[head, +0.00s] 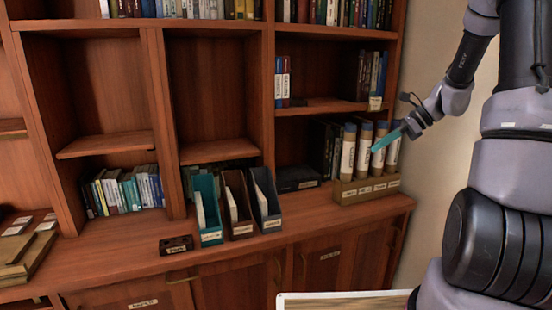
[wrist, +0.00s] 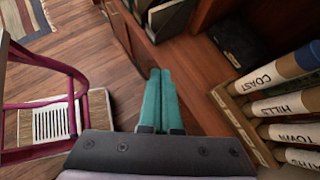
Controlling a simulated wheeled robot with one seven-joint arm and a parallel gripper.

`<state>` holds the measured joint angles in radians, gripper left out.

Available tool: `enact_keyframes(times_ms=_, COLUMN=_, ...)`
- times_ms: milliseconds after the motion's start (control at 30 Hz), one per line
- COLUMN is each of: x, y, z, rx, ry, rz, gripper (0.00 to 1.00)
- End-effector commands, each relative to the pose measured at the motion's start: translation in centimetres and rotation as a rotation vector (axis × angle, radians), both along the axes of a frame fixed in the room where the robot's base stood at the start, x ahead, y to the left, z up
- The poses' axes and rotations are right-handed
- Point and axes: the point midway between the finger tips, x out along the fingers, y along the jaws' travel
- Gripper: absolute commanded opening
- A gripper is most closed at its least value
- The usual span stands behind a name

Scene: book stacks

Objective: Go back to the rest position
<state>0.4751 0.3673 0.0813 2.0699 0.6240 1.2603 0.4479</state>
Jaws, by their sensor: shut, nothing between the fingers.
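My gripper (head: 375,149) has teal fingers and hangs at the right, in front of the rolled tubes in the head view. Its fingers are pressed together and hold nothing. In the wrist view the closed fingertips (wrist: 161,73) lie over the wooden floor and the cabinet front. They are apart from the tubes, which stand to their right. My arm reaches in from the right edge of the head view.
A wooden box (head: 366,191) of labelled tubes (head: 348,150) stands on the counter (head: 310,208). Teal, brown and dark file holders (head: 265,200) stand to its left. The wrist view shows a magenta-framed chair (wrist: 45,103) at left and a rug (wrist: 26,17).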

Motion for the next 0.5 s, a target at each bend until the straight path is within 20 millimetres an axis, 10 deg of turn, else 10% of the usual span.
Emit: enact_keyframes(times_ms=500, x=-14.6, y=6.6, z=12.3, rx=-0.664, ry=-0.569, rz=0.674, gripper=0.00)
